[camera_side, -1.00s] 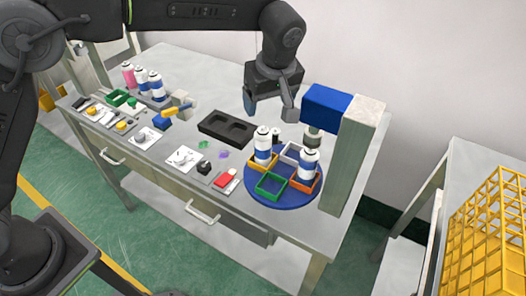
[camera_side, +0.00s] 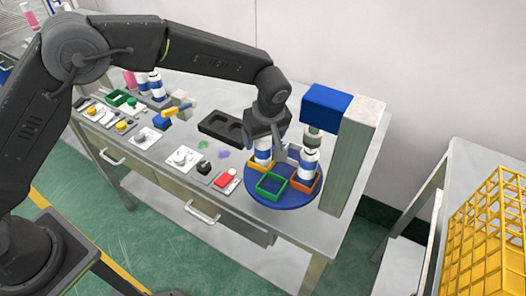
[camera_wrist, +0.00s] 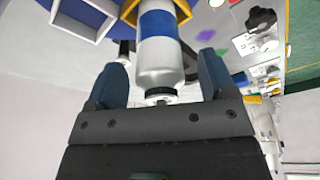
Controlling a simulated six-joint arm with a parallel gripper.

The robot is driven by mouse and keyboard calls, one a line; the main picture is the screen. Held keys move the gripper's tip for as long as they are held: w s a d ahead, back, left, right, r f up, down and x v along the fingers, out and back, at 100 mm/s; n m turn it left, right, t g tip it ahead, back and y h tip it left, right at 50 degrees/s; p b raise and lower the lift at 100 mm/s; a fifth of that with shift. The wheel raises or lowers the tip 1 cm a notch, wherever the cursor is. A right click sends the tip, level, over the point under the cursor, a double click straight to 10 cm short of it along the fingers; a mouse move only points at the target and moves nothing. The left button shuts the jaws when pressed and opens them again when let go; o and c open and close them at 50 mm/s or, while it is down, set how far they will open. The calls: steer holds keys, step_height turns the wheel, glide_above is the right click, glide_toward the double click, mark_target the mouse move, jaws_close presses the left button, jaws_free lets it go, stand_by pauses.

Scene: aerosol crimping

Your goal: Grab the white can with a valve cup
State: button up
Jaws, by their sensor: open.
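A white can with a blue band (camera_side: 263,156) stands in the yellow square holder on the blue round turntable (camera_side: 285,202). In the wrist view the can (camera_wrist: 160,58) shows a dark ring and a metal valve cup (camera_wrist: 161,96) at its end. My gripper (camera_side: 264,146) is open at this can from above. In the wrist view its fingers (camera_wrist: 160,66) lie on either side of the can, with gaps visible on both sides. The can's upper end is hidden by my gripper in the side view. A second white and blue can (camera_side: 308,164) stands in the orange holder.
The crimping press with a blue head (camera_side: 326,105) and grey column (camera_side: 355,150) stands close to the right. An empty green holder (camera_side: 270,187) is at the turntable's front. A black tray (camera_side: 222,127) lies to the left. Several cans stand at the back left.

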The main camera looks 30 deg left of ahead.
steer(key=shift+a+f, duration=0.1)
steer(key=shift+f, duration=0.3)
steer(key=shift+c, duration=0.2)
steer(key=shift+r, duration=0.1)
steer(key=c, duration=1.3)
